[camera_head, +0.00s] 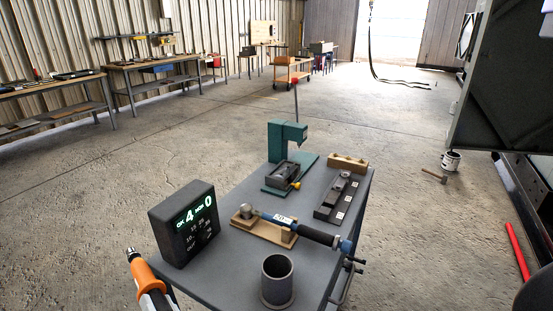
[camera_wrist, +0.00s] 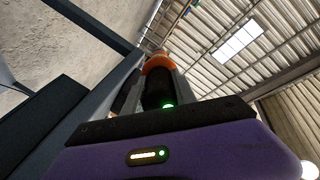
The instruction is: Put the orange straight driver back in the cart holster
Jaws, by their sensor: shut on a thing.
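The orange straight driver (camera_head: 144,277) is at the lower left in the head view, beside the cart's (camera_head: 222,268) near left side. Its narrow tip points up and it leans a little; its lower end is cut off by the frame. In the wrist view my gripper (camera_wrist: 155,92) is shut on the driver's dark body, with the orange part (camera_wrist: 158,63) beyond the fingers. My gripper does not show clearly in the head view. A grey open-topped cup (camera_head: 277,284) stands upright on the cart's near edge and looks empty; it may be the holster.
The cart top holds a black display box (camera_head: 185,224), a blue-handled torque wrench (camera_head: 300,228) on a wooden cradle, a green press (camera_head: 284,150) and a dark fixture strip (camera_head: 339,195). Bare cart top lies between display and cup. A dark cabinet (camera_head: 505,90) is at right.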

